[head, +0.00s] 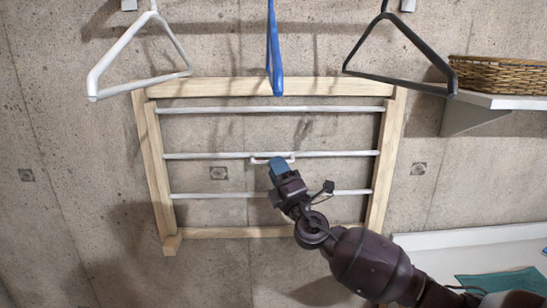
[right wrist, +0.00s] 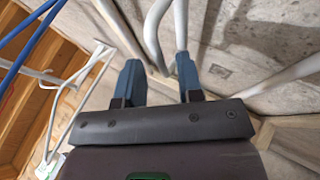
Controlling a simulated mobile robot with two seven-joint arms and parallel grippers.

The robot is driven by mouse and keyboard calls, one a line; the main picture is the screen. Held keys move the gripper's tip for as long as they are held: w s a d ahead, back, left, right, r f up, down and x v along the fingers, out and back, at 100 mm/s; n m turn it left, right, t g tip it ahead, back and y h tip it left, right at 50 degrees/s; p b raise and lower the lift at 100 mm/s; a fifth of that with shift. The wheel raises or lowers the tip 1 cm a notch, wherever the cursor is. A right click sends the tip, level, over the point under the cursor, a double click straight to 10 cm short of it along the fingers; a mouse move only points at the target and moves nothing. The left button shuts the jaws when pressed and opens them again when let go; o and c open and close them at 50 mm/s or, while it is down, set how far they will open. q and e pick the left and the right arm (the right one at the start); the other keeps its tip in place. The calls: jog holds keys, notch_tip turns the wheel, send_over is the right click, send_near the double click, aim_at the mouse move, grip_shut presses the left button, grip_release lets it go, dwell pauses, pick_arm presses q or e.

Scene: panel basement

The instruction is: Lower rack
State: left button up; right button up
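The rack is a pale wooden frame (head: 250,87) with white rods across it, upright against the concrete wall in the head view. A small white handle (head: 257,161) sits at its middle rod. My right gripper (head: 278,164) is in front of this handle and hides part of it. In the right wrist view, the blue fingers of my right gripper (right wrist: 159,70) are spread apart, with white tubes (right wrist: 152,35) just beyond and between their tips. I cannot tell whether they touch the handle. My left gripper is in neither view.
A white hanger (head: 120,50), a blue hanger (head: 274,50) and a black hanger (head: 405,82) hang above the rack. A wicker basket (head: 500,74) stands on a white shelf (head: 510,102) at right. A teal cloth (head: 505,283) lies on a white surface (head: 450,240) at lower right.

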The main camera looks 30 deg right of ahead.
jog(key=shift+x, duration=1.3)
jog(key=shift+f, duration=0.1)
grip_shut()
